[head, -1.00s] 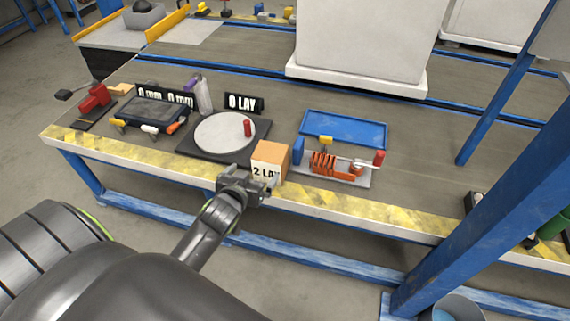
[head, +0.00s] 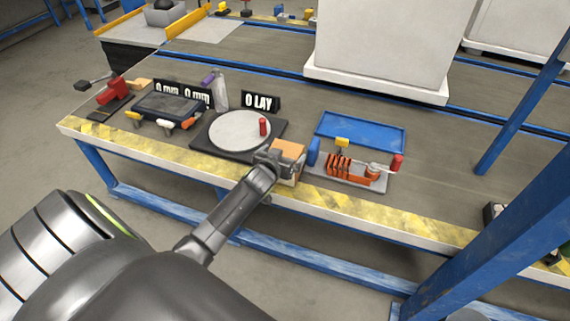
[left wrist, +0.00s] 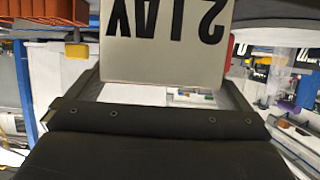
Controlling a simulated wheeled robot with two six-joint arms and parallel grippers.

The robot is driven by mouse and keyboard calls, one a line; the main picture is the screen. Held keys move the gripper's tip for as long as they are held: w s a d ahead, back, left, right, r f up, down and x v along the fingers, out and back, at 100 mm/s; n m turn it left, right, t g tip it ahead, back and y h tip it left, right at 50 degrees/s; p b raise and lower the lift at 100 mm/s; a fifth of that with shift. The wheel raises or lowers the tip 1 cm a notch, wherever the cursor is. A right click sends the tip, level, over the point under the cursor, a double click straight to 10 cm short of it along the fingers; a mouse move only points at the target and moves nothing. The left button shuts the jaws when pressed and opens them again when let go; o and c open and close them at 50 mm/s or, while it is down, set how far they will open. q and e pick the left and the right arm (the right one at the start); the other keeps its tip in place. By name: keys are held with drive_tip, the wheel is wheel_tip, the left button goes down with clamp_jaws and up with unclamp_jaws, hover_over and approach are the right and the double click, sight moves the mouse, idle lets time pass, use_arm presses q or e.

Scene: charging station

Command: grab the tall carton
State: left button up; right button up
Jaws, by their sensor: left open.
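The carton (head: 289,147), tan on top with a white "2 LAY" front, stands at the table's front edge, right of the round turntable. My left gripper (head: 277,161) is at its near side and hides most of its front in the head view. In the left wrist view the carton's lettered face (left wrist: 165,45) shows upside down, between the two open fingers (left wrist: 165,92). Whether the fingers touch its sides cannot be told. My right gripper is not in view.
A turntable (head: 235,132) with a red cylinder (head: 263,127) stands left of the carton. A blue block (head: 313,152) and an orange coil fixture (head: 345,169) stand close on its right. A blue tray (head: 362,132) lies behind. A blue post (head: 500,215) rises at right.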

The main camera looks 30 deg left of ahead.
use_arm(q)
drive_tip(key=shift+x, duration=1.15)
drive_tip(key=shift+c, duration=0.4)
drive_tip(key=c, duration=0.7)
drive_tip(key=shift+c, duration=0.8)
drive_tip(key=shift+r, duration=0.1)
